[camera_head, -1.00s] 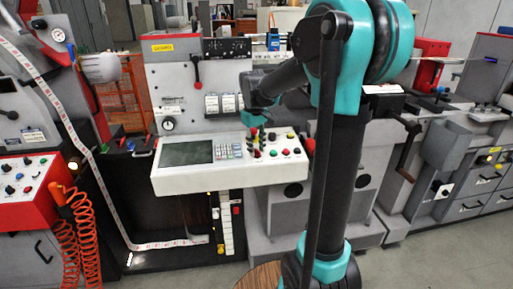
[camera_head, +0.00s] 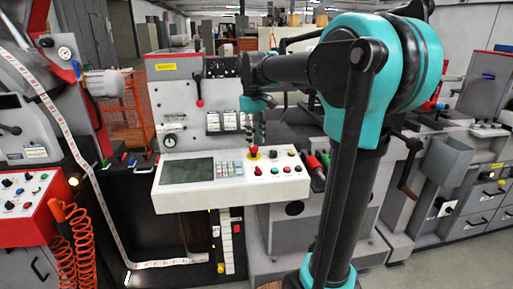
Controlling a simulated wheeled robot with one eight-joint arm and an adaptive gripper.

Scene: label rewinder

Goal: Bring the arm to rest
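My arm (camera_head: 390,70) is dark grey and teal and rises at the right of the picture. Its forearm reaches left, level, in front of the machine. My gripper (camera_head: 256,132) hangs from the teal wrist above the control panel (camera_head: 228,196). It looks small and dark against the machine, near a red button on a yellow base (camera_head: 254,154). Nothing can be seen held in it. Its fingertips are too small to tell whether they are open or shut, or how far they are from the panel.
The panel has a dark screen (camera_head: 187,171), a keypad and several coloured buttons. A printed label strip (camera_head: 78,150) runs down the left side. A red control box (camera_head: 28,208) with orange coiled hoses (camera_head: 88,255) stands at the left. Grey drawers (camera_head: 487,196) are at the right.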

